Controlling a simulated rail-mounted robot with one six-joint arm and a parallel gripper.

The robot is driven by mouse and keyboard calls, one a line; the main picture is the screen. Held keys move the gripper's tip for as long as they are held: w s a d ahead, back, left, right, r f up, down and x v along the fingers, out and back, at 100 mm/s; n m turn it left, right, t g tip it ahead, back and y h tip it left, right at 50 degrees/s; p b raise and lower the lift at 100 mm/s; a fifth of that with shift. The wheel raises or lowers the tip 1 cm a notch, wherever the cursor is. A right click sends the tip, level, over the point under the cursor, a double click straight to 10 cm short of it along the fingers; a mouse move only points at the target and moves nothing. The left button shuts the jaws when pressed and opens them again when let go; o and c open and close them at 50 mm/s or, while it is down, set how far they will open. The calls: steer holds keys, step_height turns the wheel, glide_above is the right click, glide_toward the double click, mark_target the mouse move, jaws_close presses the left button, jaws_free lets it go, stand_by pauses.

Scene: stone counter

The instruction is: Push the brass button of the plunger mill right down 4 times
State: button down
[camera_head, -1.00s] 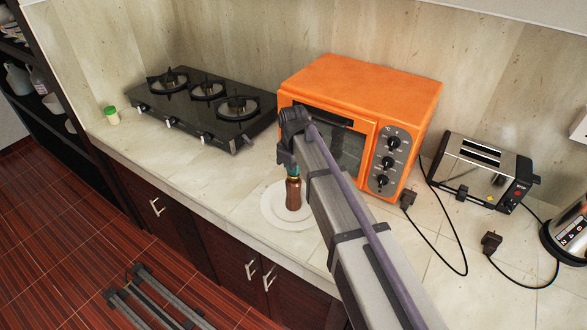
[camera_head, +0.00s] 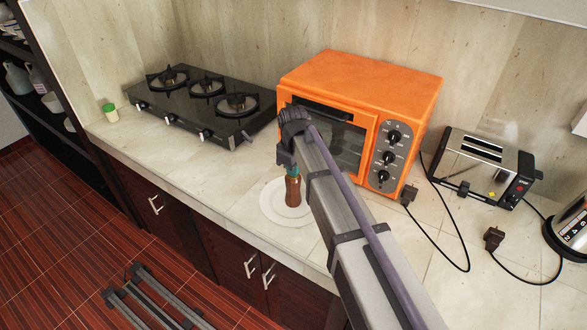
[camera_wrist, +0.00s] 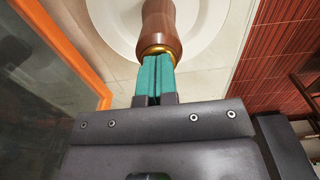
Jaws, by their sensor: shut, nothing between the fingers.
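The plunger mill (camera_head: 293,191) is a brown wooden body standing upright on a white plate on the counter. In the wrist view the mill (camera_wrist: 159,24) shows a brass ring at its top end. My gripper (camera_wrist: 156,62) is shut, its teal fingertips together and empty. The fingertips are right over the mill's top, at the brass part (camera_wrist: 157,50), and appear to touch it. The fingers hide most of the button, so I cannot tell how far down it is. In the head view my gripper (camera_head: 292,171) points down onto the mill.
The white plate (camera_head: 270,209) lies under the mill. An orange oven (camera_head: 365,75) stands close behind, with a black gas hob (camera_head: 195,118) to the left. A toaster (camera_head: 482,165) and plugs with cords lie to the right. The counter's front edge is near the plate.

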steer(key=shift+s+f, duration=0.1)
steer(key=shift+f, duration=0.05)
step_height(320, 180, up, 14)
steer(key=p, duration=1.4)
steer(key=shift+p, duration=0.3)
steer(key=shift+r, duration=0.25)
steer(key=f+b, duration=1.2)
steer(key=shift+w+a, duration=0.1)
steer(key=shift+w, duration=0.1)
steer(key=shift+f, duration=0.15)
